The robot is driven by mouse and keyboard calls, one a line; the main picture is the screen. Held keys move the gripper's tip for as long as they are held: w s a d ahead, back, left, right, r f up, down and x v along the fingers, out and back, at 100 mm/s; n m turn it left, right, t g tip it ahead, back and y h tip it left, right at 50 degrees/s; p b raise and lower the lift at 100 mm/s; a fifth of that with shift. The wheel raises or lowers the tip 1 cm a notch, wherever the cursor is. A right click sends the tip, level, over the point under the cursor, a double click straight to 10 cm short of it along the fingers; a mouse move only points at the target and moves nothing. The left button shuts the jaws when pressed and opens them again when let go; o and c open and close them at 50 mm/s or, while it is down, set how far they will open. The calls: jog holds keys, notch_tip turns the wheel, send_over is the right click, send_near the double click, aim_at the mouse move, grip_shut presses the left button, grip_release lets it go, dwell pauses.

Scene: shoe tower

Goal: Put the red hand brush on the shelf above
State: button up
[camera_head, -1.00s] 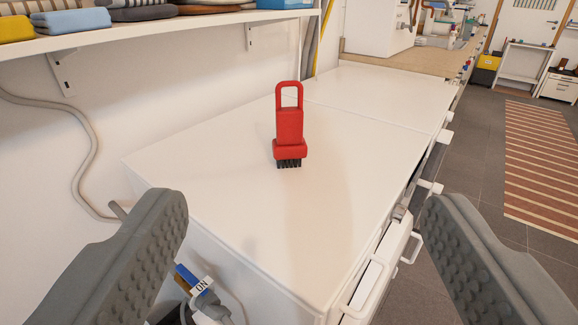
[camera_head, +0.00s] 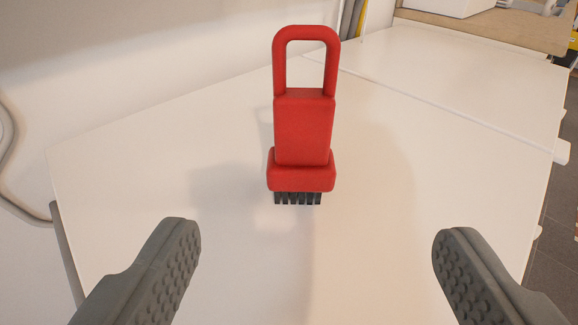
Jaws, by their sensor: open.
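The red hand brush (camera_head: 303,130) stands upright on the white cabinet top, with its looped handle up and its dark bristles down. My gripper (camera_head: 317,245) is open and empty, with one grey textured finger at the lower left and one at the lower right. The brush is ahead of the fingertips, roughly midway between them, and nothing touches it. The shelf above is out of view now.
The white cabinet top (camera_head: 380,220) is clear around the brush. A white wall with a grey cable (camera_head: 12,165) is at the left. A wooden counter (camera_head: 490,28) lies at the back right. The cabinet's right edge drops to a dark floor.

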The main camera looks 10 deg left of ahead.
aim_at(302, 150)
jog(key=shift+g+y, duration=0.3)
jog(key=shift+g, duration=0.1)
jog(key=x, duration=0.5)
jog(key=f+x, duration=0.1)
jog(key=x, duration=0.4)
jog(key=f+x, duration=0.1)
jog(key=x, duration=0.4)
jog(key=shift+s+d+f, duration=0.1)
jog(key=shift+s+d, duration=0.05)
jog(key=shift+f+x, duration=0.2)
jog(key=shift+x, duration=0.85)
jog(key=shift+f+x, duration=0.15)
jog(key=shift+x, duration=0.9)
jog(key=shift+w+f, duration=0.15)
jog(key=shift+w, duration=0.4)
jog(key=c, duration=1.2)
